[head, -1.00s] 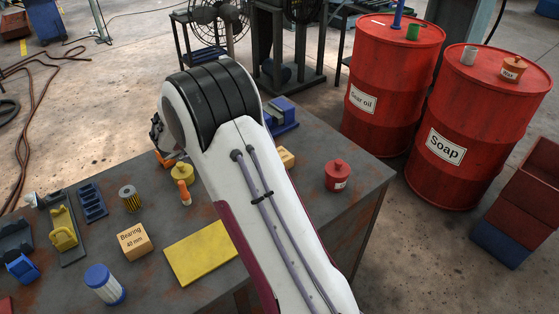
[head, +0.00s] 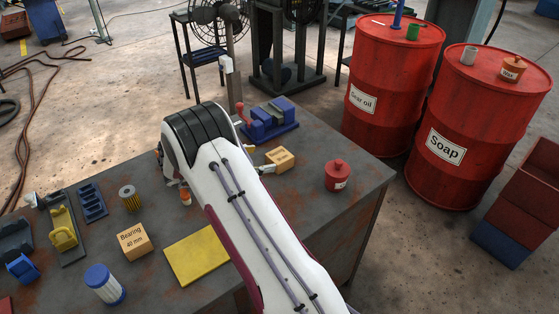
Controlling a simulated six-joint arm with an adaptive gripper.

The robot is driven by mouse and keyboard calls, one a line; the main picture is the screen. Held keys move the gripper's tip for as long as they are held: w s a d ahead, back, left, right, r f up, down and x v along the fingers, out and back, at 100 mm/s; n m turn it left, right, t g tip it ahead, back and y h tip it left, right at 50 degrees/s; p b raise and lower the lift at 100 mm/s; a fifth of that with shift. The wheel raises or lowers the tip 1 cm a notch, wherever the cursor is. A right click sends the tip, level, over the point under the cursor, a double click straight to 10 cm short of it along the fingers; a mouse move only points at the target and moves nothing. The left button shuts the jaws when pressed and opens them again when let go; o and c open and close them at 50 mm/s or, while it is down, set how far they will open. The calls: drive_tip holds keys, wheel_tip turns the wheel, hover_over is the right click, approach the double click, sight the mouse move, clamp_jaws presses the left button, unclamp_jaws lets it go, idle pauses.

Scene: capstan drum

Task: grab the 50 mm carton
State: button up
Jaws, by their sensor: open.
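A small yellow-tan carton (head: 281,159) stands on the grey table just right of my arm. Its label is too small to read. Another carton (head: 133,241), marked "Bearing 40 mm", stands at the front left of the table. My gripper (head: 267,168) shows only as a small grey and dark tip at the left side of the unread carton. It is open. The rest of it is hidden behind my arm, and I cannot tell whether it touches the carton.
A blue vise (head: 269,121) stands behind the unread carton, and a red canister (head: 338,175) stands to its right. A yellow plate (head: 197,254), a blue-lidded jar (head: 104,284) and a ribbed cylinder (head: 129,198) lie to the left. The table's right front corner is clear.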

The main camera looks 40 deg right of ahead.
sight(274, 158)
drive_tip(key=shift+x, duration=1.25)
drive_tip(key=shift+f+x, duration=0.15)
drive_tip(key=shift+x, duration=0.75)
drive_tip(key=shift+f+x, duration=0.2)
drive_tip(key=shift+x, duration=0.75)
drive_tip(key=shift+d+f, duration=0.25)
drive_tip(key=shift+d, duration=0.35)
drive_tip(key=c, duration=1.4)
